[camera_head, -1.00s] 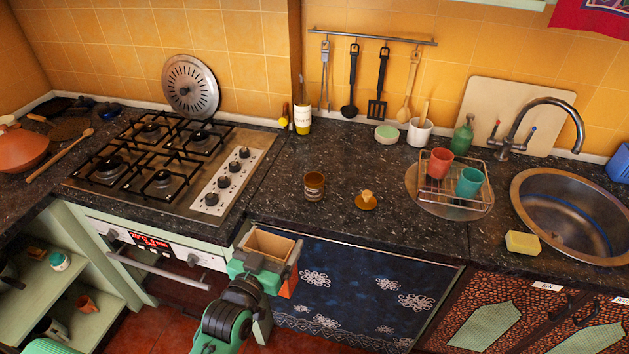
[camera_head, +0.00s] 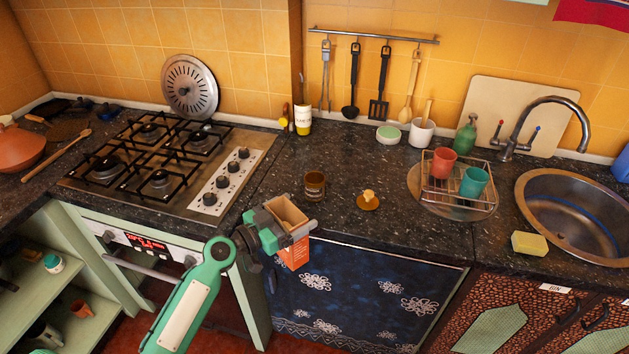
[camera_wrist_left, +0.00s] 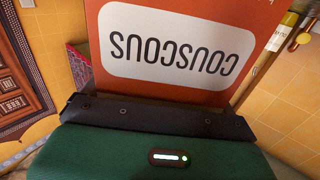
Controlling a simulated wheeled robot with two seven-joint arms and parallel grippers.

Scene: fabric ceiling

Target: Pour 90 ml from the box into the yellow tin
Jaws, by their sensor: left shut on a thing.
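The box (camera_head: 295,254) is an orange couscous carton with an open top. My left gripper (camera_head: 284,233) is shut on it and holds it almost upright at the counter's front edge. In the left wrist view the box (camera_wrist_left: 180,85) fills the upper middle, its label upside down. A small open amber-brown tin (camera_head: 314,186) stands on the counter just behind and to the right of the box, apart from it. It looks dark, so I cannot be sure that it is the yellow tin. The level inside the box is hidden. My right gripper is out of view.
The hob (camera_head: 170,170) is at left; a wire rack (camera_head: 457,197) with cups is at right. Counter around the tin is mostly clear.

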